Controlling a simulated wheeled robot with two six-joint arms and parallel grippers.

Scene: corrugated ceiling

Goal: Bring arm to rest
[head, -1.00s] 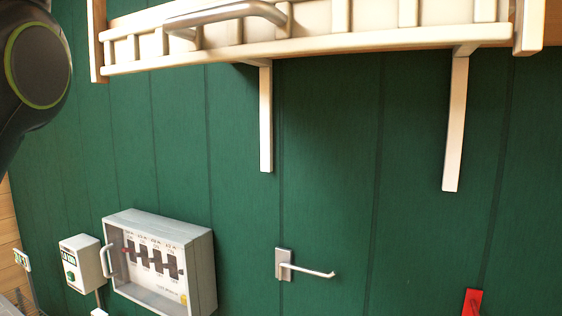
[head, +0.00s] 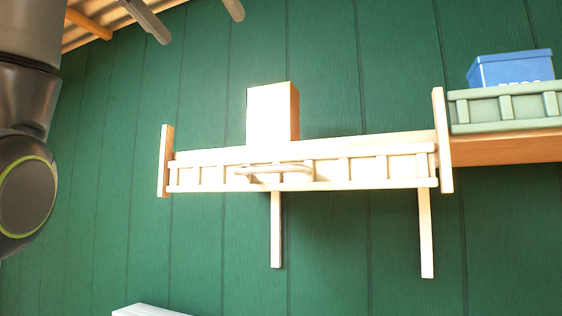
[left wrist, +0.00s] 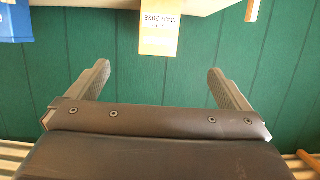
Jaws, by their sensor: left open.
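My left arm comes in along the left edge of the head view. The two grey fingers of my left gripper (head: 201,28) show at the top of the head view, spread apart, with nothing visible between them. In the left wrist view, which is upside down, the left gripper (left wrist: 160,82) is also open and empty. Its fingers point toward the green wall, with a box on the shelf beyond them. The wrist of the gripper is out of the head view. My right gripper is in neither view.
A pale railed shelf (head: 350,172) with a grey handle (head: 272,172) holds an upright pale box (head: 272,115). At right, a green-railed shelf (head: 505,110) holds a blue box (head: 510,70). The corrugated ceiling (head: 92,14) is at top left. Green wall (head: 380,60) lies between.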

